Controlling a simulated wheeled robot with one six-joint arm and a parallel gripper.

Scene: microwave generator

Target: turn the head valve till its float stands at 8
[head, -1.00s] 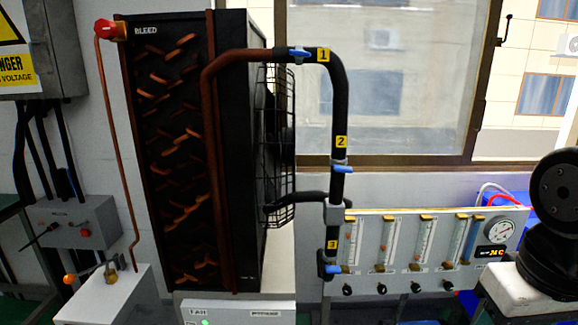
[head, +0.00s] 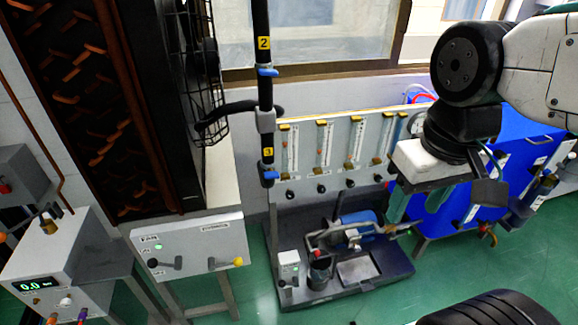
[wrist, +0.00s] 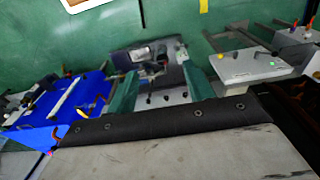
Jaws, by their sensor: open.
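The grey flowmeter panel (head: 308,165) stands below the window in the head view. It carries several upright glass tubes, such as the leftmost tube (head: 291,150), with a row of black valve knobs below, such as the leftmost knob (head: 290,193). The labels, scale numbers and floats are too small to read, so I cannot tell which valve is the head valve. My gripper (head: 418,204) is open and empty, right of the knobs in the picture. Its two green fingers also show apart in the wrist view (wrist: 161,95). They appear to touch nothing.
A pump skid (head: 345,285) stands on the green floor below the panel. A blue tank (head: 520,150) is at right, behind my arm. A fan box (head: 190,245) and a black pipe (head: 262,100) stand to the left.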

